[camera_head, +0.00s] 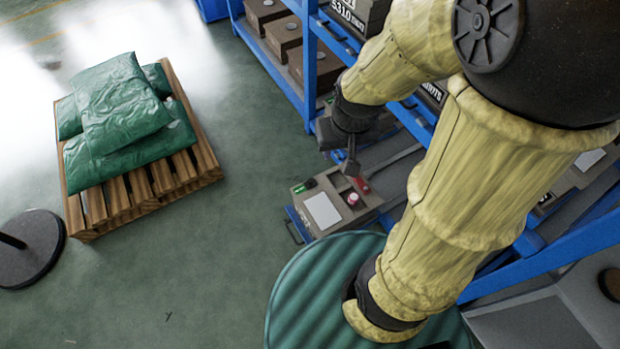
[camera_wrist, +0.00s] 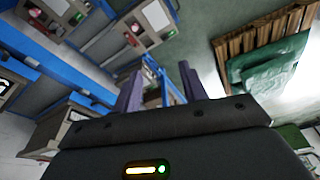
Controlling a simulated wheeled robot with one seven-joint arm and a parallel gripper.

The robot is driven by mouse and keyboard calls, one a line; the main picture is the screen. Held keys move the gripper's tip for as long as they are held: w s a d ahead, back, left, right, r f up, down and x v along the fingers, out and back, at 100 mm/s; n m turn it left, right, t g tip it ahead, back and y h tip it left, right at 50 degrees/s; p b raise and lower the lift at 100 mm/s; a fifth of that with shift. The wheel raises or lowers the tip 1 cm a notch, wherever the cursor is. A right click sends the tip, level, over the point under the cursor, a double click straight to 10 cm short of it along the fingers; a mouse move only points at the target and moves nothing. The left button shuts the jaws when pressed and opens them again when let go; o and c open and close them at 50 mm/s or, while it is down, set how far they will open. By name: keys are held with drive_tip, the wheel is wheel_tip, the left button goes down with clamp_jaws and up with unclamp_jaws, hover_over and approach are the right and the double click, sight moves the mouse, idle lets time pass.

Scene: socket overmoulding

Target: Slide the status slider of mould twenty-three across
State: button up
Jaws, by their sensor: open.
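In the head view a grey mould (camera_head: 333,221) sits low on the blue rack, with a pale blank-looking plate on its top. A green part (camera_head: 304,186), a red part (camera_head: 361,185) and a pink-red round knob (camera_head: 352,199) show on it. I cannot read a number, so I cannot tell if this is mould twenty-three or which part is its slider. My gripper (camera_head: 351,167) is over the far edge of this mould; contact cannot be told. In the wrist view my gripper (camera_wrist: 161,88) has its two fingers apart with nothing held between them.
Blue shelving (camera_head: 308,65) with brown boxes (camera_head: 281,32) stands beside my arm. A pallet (camera_head: 205,165) with green sacks (camera_head: 125,115) is at left. A dark round base (camera_head: 35,255) stands on the floor. Open floor lies between pallet and rack. More moulds (camera_wrist: 55,17) show in the wrist view.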

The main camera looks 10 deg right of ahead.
drive_tip(key=w+f+m+g+b, duration=0.1)
drive_tip(key=w+f+m+b, duration=0.2)
drive_tip(key=w+f+b, duration=1.65)
drive_tip(key=m+g+b, duration=0.2)
drive_tip(key=b, duration=0.6)
hover_over(310, 180)
wheel_tip(310, 180, down, 24)
wheel_tip(310, 180, down, 17)
drive_tip(key=b, duration=0.5)
drive_tip(key=shift+s+f, duration=0.1)
drive_tip(key=shift+f, duration=0.05)
drive_tip(key=shift+c, duration=0.2)
clamp_jaws()
